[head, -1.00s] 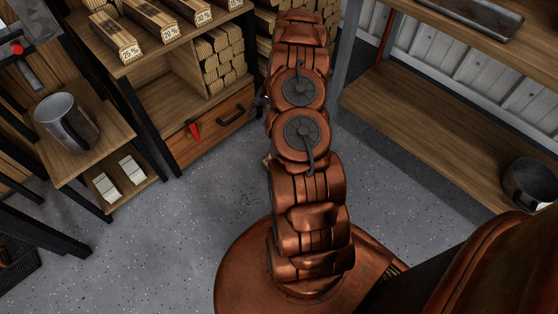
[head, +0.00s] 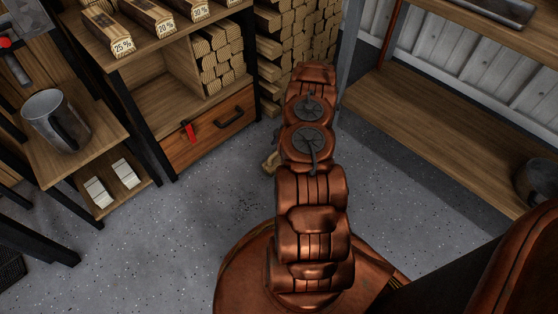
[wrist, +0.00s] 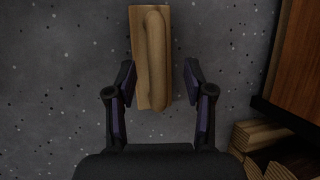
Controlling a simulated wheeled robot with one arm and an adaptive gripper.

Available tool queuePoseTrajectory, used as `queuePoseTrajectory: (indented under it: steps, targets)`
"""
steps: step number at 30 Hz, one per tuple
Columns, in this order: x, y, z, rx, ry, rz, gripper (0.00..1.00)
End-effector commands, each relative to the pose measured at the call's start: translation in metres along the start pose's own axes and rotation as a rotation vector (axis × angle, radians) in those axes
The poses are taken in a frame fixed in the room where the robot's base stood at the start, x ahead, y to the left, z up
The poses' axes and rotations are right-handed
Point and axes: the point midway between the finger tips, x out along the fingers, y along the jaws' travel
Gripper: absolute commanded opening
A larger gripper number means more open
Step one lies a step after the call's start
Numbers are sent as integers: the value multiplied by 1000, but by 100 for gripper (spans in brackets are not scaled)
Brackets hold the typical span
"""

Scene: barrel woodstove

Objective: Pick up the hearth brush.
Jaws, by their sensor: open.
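The hearth brush (wrist: 152,57) shows in the wrist view as a light wooden block with a rounded wooden handle along its top, on the speckled grey floor. No bristles are visible. My gripper (wrist: 160,78) is open, with one dark finger on each side of the brush's near end. In the head view, a small piece of the brush (head: 270,161) shows left of my arm, which hides the rest and most of my gripper.
A wooden shelf unit with a drawer (head: 208,130) and red tag stands left of the arm. Stacked firewood (head: 290,45) is behind it. A metal mug (head: 55,122) sits on a side shelf. A low wooden shelf (head: 430,130) is at right. Open floor lies at left front.

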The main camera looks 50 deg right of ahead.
Motion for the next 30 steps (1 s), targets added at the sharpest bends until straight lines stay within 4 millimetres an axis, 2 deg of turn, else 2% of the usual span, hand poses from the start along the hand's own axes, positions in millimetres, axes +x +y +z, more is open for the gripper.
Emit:
queuePoseTrajectory:
  steps: [9,17,30]
  targets:
    - [43,4,-3,0,0,1,53]
    - [45,4,-2,1,0,-1,53]
    - [45,4,-2,1,0,0,8]
